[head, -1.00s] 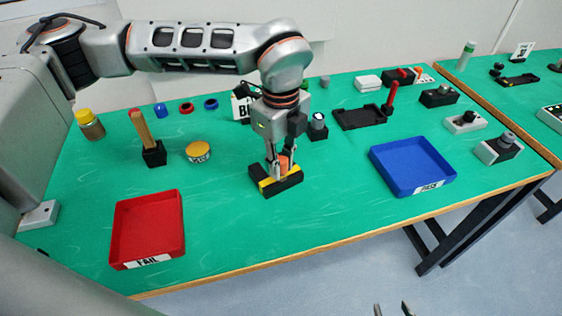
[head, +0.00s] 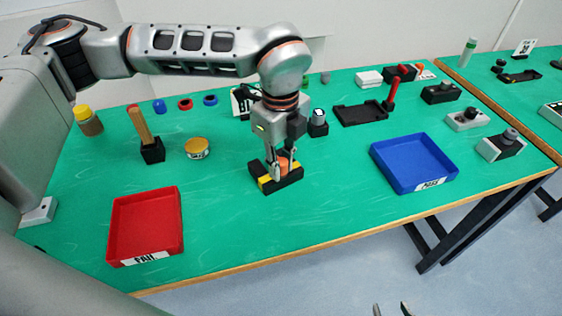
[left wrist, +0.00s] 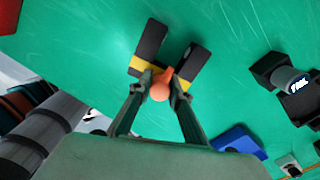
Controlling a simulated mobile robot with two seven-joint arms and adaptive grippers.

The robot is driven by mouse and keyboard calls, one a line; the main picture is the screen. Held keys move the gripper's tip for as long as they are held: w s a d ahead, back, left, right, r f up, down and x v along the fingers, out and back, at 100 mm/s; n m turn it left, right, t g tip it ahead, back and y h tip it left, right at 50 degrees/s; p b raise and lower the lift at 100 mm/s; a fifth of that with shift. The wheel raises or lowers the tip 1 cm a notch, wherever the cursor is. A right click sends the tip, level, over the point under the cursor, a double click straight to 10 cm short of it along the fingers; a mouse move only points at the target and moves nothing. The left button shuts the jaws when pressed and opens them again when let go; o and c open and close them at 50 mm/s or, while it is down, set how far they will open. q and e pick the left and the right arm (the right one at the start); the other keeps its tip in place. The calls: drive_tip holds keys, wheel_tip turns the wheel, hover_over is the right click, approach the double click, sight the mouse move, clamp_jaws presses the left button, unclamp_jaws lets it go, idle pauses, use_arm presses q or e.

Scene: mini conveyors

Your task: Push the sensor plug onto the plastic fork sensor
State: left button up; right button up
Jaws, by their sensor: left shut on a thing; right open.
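The plastic fork sensor (head: 290,183) is a black U-shaped block with a yellow band, lying on the green table. It also shows in the left wrist view (left wrist: 150,42), its two prongs pointing away from the gripper. My left gripper (head: 275,172) is shut on the orange sensor plug (head: 284,163), right at the sensor. In the left wrist view the plug (left wrist: 161,88) sits between the fingertips, its narrow end at the yellow band between the prongs. I cannot tell how far it is seated. My right gripper (head: 391,310) is open and empty at the bottom edge, below the table front.
A red FAIL tray (head: 112,228) is at the front left and a blue PASS tray (head: 450,165) to the right. A black holder with a wooden-handled tool (head: 152,150) and a yellow-topped tin (head: 197,148) stand left. The table around the sensor is clear.

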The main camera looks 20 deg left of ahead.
sight(281, 161)
use_arm(q)
drive_tip(key=shift+f, duration=0.15)
drive_tip(key=o, duration=1)
wheel_tip(281, 161, up, 12)
drive_tip(key=shift+r, duration=0.15)
